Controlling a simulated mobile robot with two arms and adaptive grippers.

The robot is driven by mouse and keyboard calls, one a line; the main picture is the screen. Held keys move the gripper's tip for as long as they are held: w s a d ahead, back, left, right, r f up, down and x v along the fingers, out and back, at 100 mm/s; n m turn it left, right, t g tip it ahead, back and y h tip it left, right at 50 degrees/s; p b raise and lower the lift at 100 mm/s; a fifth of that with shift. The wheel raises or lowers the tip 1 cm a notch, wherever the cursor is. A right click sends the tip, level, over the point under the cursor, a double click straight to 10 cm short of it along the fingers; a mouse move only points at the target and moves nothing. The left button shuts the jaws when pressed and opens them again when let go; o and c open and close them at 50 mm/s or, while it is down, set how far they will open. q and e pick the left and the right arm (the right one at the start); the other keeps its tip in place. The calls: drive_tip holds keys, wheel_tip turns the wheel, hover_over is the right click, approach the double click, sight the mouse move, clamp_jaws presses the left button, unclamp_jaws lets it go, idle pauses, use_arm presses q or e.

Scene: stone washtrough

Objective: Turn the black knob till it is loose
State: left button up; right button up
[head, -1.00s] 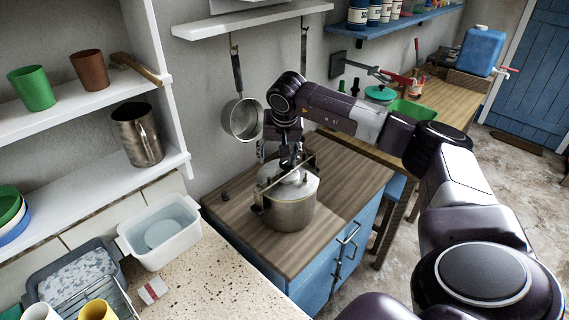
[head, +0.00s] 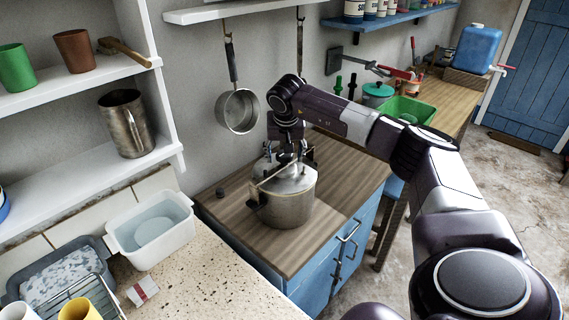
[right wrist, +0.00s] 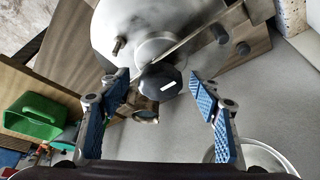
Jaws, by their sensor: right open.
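A metal pot (head: 288,208) with a lid and a bar across its top stands on the wooden counter. The black knob (right wrist: 165,83) shows in the right wrist view as a dark round cap with a white mark, at the middle of the bar. My right gripper (head: 288,158) is above the lid in the head view. In the right wrist view its blue-padded fingers (right wrist: 160,82) are open, one on each side of the knob, with gaps to it. The knob is hard to make out in the head view. My left gripper is not in view.
A saucepan (head: 238,111) hangs on the wall behind. A white basin (head: 150,231) stands at the front left. A green bin (head: 408,110) is farther back right.

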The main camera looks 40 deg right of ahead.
idle(0.5)
drive_tip(key=shift+r+m+p, duration=0.15)
drive_tip(key=shift+m+p, duration=0.45)
drive_tip(key=shift+m, duration=0.2)
drive_tip(key=shift+w+m+g+h+p, duration=0.1)
drive_tip(key=shift+m+g+h+p, duration=0.45)
drive_tip(key=shift+m, duration=0.65)
drive_tip(key=m+g, duration=0.1)
drive_tip(key=m, duration=0.1)
drive_tip(key=shift+m+p, duration=0.3)
drive_tip(key=shift+p, duration=0.1)
drive_tip(key=shift+f+m+g+h, duration=0.2)
drive_tip(key=shift+m+g+h, duration=0.05)
drive_tip(key=shift+m, duration=0.45)
drive_tip(key=shift+c, duration=0.4)
